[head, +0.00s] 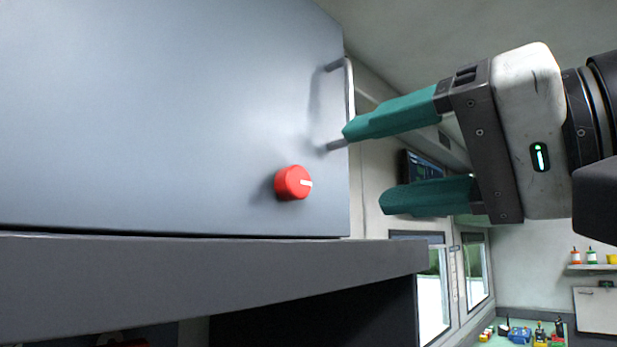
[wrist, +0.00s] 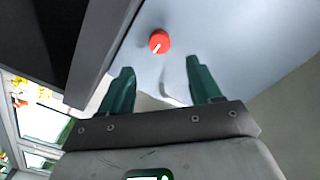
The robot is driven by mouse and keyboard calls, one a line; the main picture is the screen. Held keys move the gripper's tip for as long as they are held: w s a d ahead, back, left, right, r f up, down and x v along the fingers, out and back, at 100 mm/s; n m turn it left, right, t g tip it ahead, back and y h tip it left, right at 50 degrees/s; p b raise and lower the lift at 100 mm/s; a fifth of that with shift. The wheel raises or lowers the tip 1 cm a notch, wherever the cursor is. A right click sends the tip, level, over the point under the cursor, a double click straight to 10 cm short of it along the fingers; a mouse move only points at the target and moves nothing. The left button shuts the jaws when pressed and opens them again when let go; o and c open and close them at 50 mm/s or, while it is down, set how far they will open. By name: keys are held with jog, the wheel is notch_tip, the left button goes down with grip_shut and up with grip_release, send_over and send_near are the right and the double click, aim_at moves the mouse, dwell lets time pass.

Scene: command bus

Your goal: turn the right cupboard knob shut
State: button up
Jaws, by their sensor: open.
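The red knob (head: 293,183) with a white pointer mark sits on the lower right of the grey-blue cupboard door (head: 150,110). Its white mark points to the right in the head view. In the wrist view the knob (wrist: 159,41) shows ahead of the fingers, roughly between them, with its mark slanting down-left. My gripper (head: 362,167) has teal fingers, open and empty, to the right of the knob and apart from it in the head view. It also shows in the wrist view (wrist: 161,69).
A metal bar handle (head: 349,90) stands on the door's right edge, close to my upper finger in the head view; I cannot tell if they touch. A dark grey ledge (head: 200,285) runs below the door. A bench with small items (head: 520,333) is far off at lower right.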

aim_at(301, 183)
jog(key=p+x, duration=0.3)
jog(key=x, duration=0.6)
jog(key=shift+w+a, duration=0.25)
jog(key=shift+a, duration=0.05)
jog(key=shift+c, duration=0.2)
jog(key=c, duration=1)
jog(key=shift+f, duration=0.1)
